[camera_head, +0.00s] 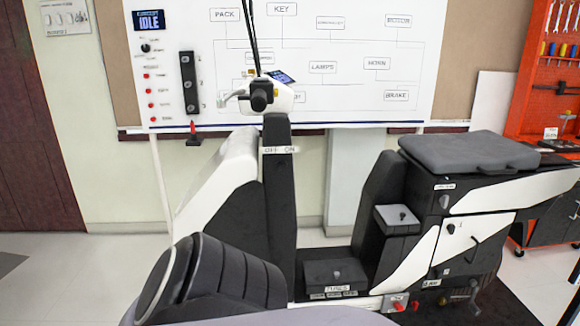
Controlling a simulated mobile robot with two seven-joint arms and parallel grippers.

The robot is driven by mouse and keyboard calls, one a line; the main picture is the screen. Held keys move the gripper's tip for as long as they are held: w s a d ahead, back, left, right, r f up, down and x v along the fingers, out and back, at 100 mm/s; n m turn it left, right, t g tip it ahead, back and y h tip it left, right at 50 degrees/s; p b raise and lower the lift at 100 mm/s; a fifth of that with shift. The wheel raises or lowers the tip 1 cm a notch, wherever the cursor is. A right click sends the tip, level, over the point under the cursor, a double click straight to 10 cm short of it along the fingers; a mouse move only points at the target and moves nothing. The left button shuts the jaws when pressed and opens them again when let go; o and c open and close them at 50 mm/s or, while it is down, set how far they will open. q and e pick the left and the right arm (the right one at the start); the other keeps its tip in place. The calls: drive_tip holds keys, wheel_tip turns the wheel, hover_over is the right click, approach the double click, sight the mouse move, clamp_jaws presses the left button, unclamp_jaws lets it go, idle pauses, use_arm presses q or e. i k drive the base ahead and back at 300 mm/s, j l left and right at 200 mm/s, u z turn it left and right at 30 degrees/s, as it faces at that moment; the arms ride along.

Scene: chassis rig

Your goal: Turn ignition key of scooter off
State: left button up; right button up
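A white and black scooter rig (240,160) stands in front of me, with its handlebar end facing me at the top of a dark upright column (279,195). A small label reading "OFF ON" (280,150) sits across the column below the handlebar grip (260,96). I cannot make out the ignition key or which way it points. A small lit display (281,77) is at the handlebar. Neither of my grippers can be seen in this view.
A whiteboard (350,107) with a labelled diagram hangs behind, with an "IDLE" screen (150,20) at its upper left. The seat (467,150) and side panels are at right. A red tool rack (555,75) stands far right.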

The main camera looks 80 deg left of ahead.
sight(280, 165)
drive_tip(key=i+u, duration=0.2)
drive_tip(key=u, duration=0.15)
drive_tip(key=i+u, duration=0.2)
drive_tip(key=u, duration=0.2)
drive_tip(key=i+l+u, duration=0.1)
drive_tip(key=u, duration=0.25)
drive_tip(key=i+l, duration=0.05)
drive_tip(key=i, duration=0.05)
